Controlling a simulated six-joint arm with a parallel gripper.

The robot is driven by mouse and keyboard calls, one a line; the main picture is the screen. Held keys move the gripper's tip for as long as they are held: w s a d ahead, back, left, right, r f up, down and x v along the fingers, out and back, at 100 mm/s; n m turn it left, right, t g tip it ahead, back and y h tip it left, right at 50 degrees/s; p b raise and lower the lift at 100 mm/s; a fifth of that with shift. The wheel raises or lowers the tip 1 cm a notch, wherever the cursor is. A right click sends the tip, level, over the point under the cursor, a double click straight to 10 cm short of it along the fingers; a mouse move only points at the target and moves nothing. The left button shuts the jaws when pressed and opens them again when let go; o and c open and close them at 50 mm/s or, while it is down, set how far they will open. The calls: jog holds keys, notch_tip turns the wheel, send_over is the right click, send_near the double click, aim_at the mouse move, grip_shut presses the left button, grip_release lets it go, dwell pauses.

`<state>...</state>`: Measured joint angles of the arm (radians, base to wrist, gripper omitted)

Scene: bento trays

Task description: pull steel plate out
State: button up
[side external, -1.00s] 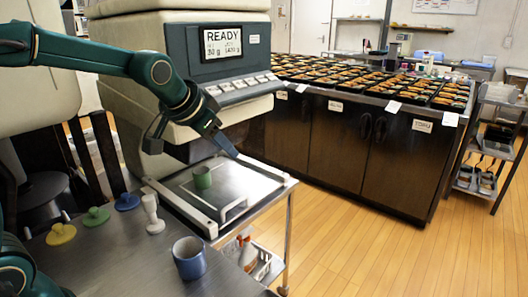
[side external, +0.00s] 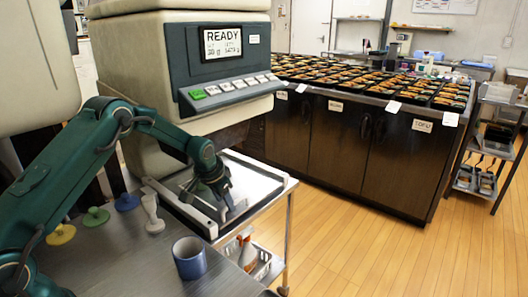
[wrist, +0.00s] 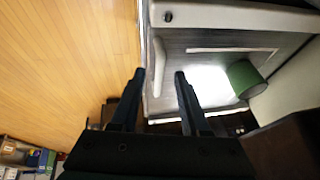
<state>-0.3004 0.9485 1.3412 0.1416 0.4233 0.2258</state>
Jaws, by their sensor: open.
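The steel plate (side external: 258,184) lies flat under the machine's head, a shiny sheet with a pale rim. A pale bar handle (wrist: 159,66) runs along its front edge. My gripper (side external: 231,210) points down at this front edge. In the wrist view my gripper (wrist: 159,74) has its two dark fingers apart, with the handle in line with the gap between them. I cannot tell whether the fingers reach around it.
The machine (side external: 222,82) with a READY display overhangs the plate. A blue mug (side external: 189,258), a white stamp-like piece (side external: 152,213) and colored knobbed lids (side external: 96,216) stand on the left table. Open wooden floor (side external: 350,240) lies in front of the plate.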

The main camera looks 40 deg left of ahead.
jog(key=shift+x, duration=1)
grip_shut()
dwell(0.8)
